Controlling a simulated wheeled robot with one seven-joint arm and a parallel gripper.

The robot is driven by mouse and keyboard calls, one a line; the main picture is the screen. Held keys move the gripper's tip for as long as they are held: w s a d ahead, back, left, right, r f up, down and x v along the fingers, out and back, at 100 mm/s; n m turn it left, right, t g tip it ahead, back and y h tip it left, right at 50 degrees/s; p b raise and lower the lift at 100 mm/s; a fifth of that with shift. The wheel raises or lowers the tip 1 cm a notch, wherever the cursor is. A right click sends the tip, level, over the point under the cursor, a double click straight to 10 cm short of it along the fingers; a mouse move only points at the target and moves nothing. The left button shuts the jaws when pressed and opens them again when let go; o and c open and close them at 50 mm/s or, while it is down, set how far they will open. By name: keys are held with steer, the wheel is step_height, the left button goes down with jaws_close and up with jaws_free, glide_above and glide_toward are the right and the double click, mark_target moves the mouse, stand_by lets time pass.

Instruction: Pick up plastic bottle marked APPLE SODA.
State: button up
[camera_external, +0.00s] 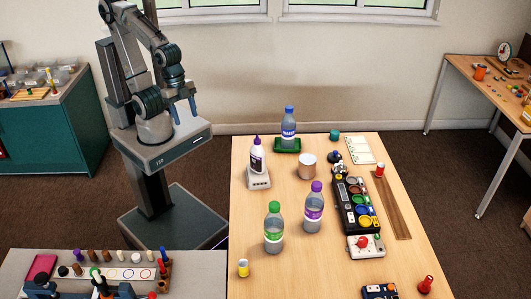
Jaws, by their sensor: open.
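A clear plastic bottle with a green cap and green-and-white label (274,230) stands upright near the front left of the wooden table (330,270). A similar bottle with a purple cap and purple label (314,208) stands just behind it to the right. A blue-capped bottle marked WATER (289,128) stands on a green tray at the back. The lettering on the green and purple labels is too small to read, so I cannot confirm which says APPLE SODA. My gripper (184,108) is open and empty, raised left of the table, away from all bottles.
A white bottle with a purple cap (257,155) stands on a small white scale (258,180). A cup (307,166) is behind the purple-capped bottle. A black tray of coloured pots (358,206) lies to the right. A yellow-banded small jar (243,268) is near the front left.

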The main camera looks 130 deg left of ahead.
steer(key=w+r+m+p, duration=0.15)
steer(key=w+r, duration=0.25)
steer(key=w, duration=0.6)
steer(key=m+h+p, duration=0.2)
steer(key=m+h, duration=0.1)
steer(key=m, duration=0.4)
glide_above(275, 204)
steer(key=s+a, duration=0.4)
step_height(275, 204, down, 5)
steer(key=p+x, duration=0.1)
steer(key=x, duration=0.3)
steer(key=p+x, duration=0.1)
steer(key=x, duration=0.3)
steer(key=shift+w+d, duration=0.25)
steer(key=shift+p+x, duration=1.1)
steer(key=shift+x, duration=1.45)
steer(key=shift+w, duration=0.1)
jaws_close()
